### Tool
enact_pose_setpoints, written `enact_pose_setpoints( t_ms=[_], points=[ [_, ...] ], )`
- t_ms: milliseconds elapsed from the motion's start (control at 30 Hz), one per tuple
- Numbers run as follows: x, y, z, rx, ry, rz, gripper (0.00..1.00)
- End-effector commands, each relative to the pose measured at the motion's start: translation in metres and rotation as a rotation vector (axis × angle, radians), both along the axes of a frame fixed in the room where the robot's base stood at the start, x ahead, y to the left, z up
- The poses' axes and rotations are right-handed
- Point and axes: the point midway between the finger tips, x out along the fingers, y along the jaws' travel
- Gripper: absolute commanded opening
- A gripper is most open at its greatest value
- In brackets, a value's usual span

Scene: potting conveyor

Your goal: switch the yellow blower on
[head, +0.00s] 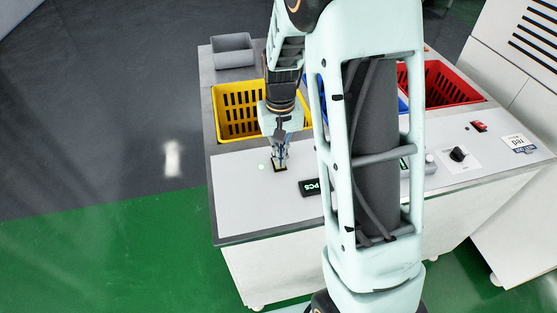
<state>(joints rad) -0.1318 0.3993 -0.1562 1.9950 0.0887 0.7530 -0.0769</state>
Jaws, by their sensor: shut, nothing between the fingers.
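The yellow bin (228,127) with slotted walls sits in the left part of the bench top. No separate yellow blower can be made out. My gripper (279,166) is shut and points down at the pale panel in front of the yellow bin. Its fingertips are at a small dark piece, perhaps a switch, which they largely hide; I cannot tell whether they touch it. A small pale green light (262,167) shows on the panel just left of the fingertips.
A dark display (310,187) lies right of my gripper. My arm hides much of the middle, including most of a blue bin (403,104). A red bin (412,75), black knob (458,154) and red switch (479,126) are on the right. A grey bin (233,51) stands back left.

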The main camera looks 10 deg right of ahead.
Motion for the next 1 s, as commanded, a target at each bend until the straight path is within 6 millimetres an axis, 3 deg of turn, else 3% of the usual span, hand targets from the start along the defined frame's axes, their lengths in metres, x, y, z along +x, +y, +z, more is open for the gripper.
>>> enact_pose_setpoints(
  t_ms=[267, 1000],
  points=[
    [0.0, 0.0, 0.006, 0.0, 0.0, 0.0, 0.0],
    [0.0, 0.0, 0.066, 0.0, 0.0, 0.0, 0.0]
  ],
)
